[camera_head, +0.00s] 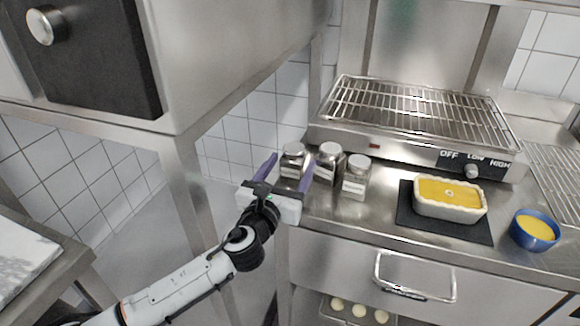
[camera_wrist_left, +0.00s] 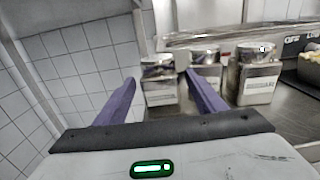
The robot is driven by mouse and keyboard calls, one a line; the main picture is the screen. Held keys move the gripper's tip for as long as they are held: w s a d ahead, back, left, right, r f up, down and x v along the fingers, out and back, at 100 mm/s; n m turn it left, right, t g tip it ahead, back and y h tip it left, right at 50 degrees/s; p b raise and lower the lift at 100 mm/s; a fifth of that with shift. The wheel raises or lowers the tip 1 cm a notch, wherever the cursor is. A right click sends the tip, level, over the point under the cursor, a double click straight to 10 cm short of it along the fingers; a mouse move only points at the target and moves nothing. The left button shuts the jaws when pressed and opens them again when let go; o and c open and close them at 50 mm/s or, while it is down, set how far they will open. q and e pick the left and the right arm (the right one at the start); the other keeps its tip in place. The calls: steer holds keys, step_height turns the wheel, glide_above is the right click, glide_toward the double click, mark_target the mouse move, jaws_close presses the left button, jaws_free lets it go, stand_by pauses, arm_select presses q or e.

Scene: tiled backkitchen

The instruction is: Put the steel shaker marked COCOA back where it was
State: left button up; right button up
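Three steel-topped shakers with pale labels stand upright on the steel counter left of the grill: a left one (camera_head: 292,160), a middle one (camera_head: 328,162) and a right one (camera_head: 356,178). Their labels are too small to read, so I cannot tell which is COCOA. My left gripper (camera_head: 290,165) is open, its purple fingers pointing at the left shaker. In the left wrist view that shaker (camera_wrist_left: 158,82) appears between the fingertips, closer to the right finger, with no clear grip. The middle (camera_wrist_left: 206,66) and right (camera_wrist_left: 257,75) shakers are right of the fingers. My right gripper is not in view.
A grill (camera_head: 415,105) stands behind the shakers. A loaf dish (camera_head: 450,208) on a dark mat (camera_head: 420,226) and a blue bowl (camera_head: 535,235) are to the right. A steel post (camera_head: 190,185) rises left of my gripper. Bare counter lies in front of the shakers.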

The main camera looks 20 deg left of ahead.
arm_select(q)
steer(key=shift+s+r, duration=0.1)
steer(key=s, duration=1.1)
steer(key=s+d+f+n+g+h, duration=0.1)
steer(key=s+f+n+g, duration=0.2)
steer(key=s+f+n, duration=0.5)
steer(key=s+f+n+g, duration=0.3)
steer(key=f+n+g, duration=0.1)
steer(key=f+n, duration=0.75)
steer(key=s+f+n+g, duration=0.2)
steer(key=s+f+n, duration=0.9)
steer(key=n, duration=0.4)
steer(key=shift+s+g+h, duration=0.3)
steer(key=shift+s+h, duration=0.1)
steer(key=shift+s, duration=0.45)
